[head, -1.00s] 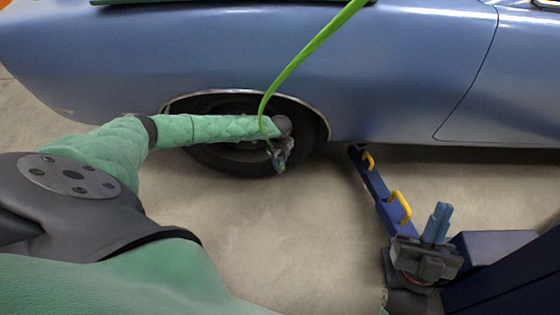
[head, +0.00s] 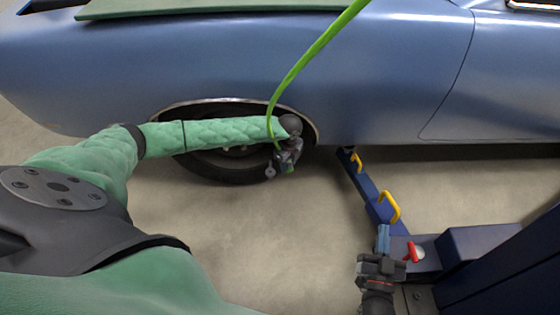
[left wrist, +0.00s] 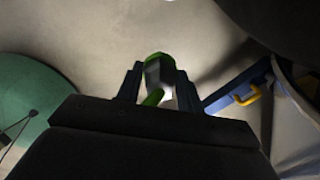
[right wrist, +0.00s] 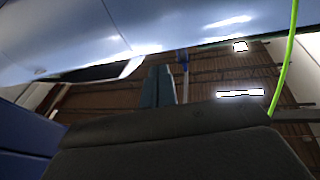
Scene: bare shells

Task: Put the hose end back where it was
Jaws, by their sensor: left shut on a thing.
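The bright green hose (head: 310,58) hangs from the top of the head view down to my left gripper (head: 287,170), in front of the car's wheel. My left gripper is shut on the hose end (left wrist: 160,74), which shows green and grey between the fingers in the left wrist view. In the head view the hose end is small and mostly hidden by the gripper. My right gripper (head: 383,230) is low at the right, its two blue fingers together with nothing seen between them. The hose also shows at the right of the right wrist view (right wrist: 287,70).
A blue car (head: 260,65) spans the back, with its wheel (head: 235,172) behind my left arm. A blue lift arm (head: 372,190) with yellow handles reaches under it, near my right gripper. A red-handled part (head: 412,252) sits beside that gripper. Open concrete floor (head: 260,230) lies between my arms.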

